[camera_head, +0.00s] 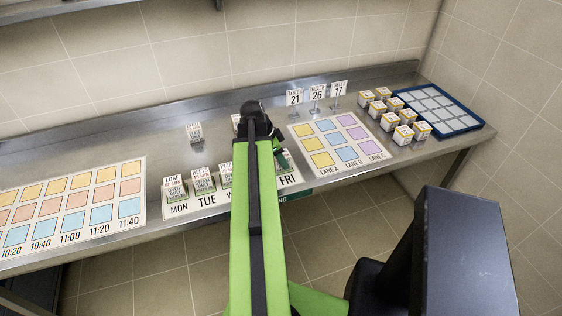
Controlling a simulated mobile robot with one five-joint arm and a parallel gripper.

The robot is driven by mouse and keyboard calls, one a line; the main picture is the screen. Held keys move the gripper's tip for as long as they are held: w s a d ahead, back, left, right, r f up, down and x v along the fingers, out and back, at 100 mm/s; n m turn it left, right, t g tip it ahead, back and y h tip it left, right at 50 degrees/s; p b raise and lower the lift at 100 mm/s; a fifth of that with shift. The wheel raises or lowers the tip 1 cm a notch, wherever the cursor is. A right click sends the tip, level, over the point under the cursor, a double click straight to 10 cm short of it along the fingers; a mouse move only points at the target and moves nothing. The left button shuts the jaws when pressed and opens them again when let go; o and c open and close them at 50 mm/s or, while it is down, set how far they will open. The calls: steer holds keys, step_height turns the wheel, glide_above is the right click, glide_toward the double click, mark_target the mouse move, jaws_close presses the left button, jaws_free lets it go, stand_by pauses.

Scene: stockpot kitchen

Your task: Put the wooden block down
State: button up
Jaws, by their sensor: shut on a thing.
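My green arm reaches forward over the steel counter. My gripper (281,154) is beyond the arm's black end joint, mostly hidden by the arm, above the right part of the weekday board (213,202) near FRI. It is shut on the wooden block, which the arm hides. Small labelled blocks stand on the weekday board: a LOAF block (174,186) at MON, a BEETS block (203,180) at TUE, and another block (226,174) partly behind my arm. A labelled block (195,132) stands alone behind the board, and another (236,121) is partly hidden by my arm.
A board with times (70,219) lies at left. A lane board (336,145) with coloured squares lies right of my arm, with number signs (317,94) behind it. Several small boxes (388,121) and a blue-rimmed tray (474,122) are at right. Bare counter (105,141) shows at back left.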

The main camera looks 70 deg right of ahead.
steer(key=shift+f, duration=0.25)
steer(key=o, duration=1.5)
steer(key=shift+r, duration=0.1)
steer(key=shift+r, duration=0.1)
steer(key=shift+r, duration=0.25)
steer(key=p+v, duration=1.1)
steer(key=shift+w+r, duration=0.15)
steer(key=shift+r, duration=0.15)
steer(key=shift+a, duration=0.15)
